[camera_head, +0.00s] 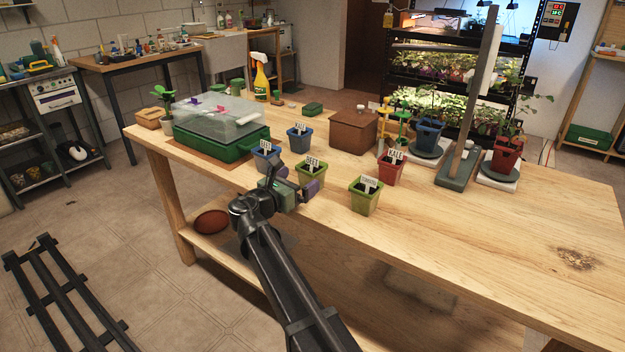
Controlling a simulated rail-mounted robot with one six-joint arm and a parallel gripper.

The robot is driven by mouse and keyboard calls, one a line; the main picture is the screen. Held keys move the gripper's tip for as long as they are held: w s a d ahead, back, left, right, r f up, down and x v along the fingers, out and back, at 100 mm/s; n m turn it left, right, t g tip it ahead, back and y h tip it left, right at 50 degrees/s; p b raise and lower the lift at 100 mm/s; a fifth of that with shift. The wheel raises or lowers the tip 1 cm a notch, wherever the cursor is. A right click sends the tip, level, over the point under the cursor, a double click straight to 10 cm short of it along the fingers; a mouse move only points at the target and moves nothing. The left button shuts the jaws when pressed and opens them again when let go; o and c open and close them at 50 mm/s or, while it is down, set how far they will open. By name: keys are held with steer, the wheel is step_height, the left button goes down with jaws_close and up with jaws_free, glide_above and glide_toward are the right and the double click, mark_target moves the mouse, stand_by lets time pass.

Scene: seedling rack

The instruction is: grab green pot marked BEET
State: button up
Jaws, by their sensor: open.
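The green pot marked BEET (317,177) stands on the wooden table, with a white label upright in it. My gripper (298,179) is at the pot's near left side and is open. One purple-tipped finger shows at the pot's left and the other in front of its lower right. The fingers hide part of the pot's lower body. I cannot tell whether they touch it. A second green pot (363,202), its label seemingly TOMATO, stands to the right, apart from my gripper.
A blue pot (266,161) stands close behind my gripper on the left. Another blue pot (300,143) is farther back. A red pot (390,174) and a brown box (353,136) stand right of the BEET pot.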

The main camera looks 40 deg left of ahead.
mark_target(319, 166)
steer(key=w, duration=0.6)
steer(key=shift+d+r, duration=0.1)
steer(key=shift+d, duration=0.05)
steer(key=shift+s, duration=0.1)
steer(key=c, duration=1.1)
steer(key=shift+r, duration=0.1)
step_height(319, 166, up, 20)
steer(key=p, duration=2)
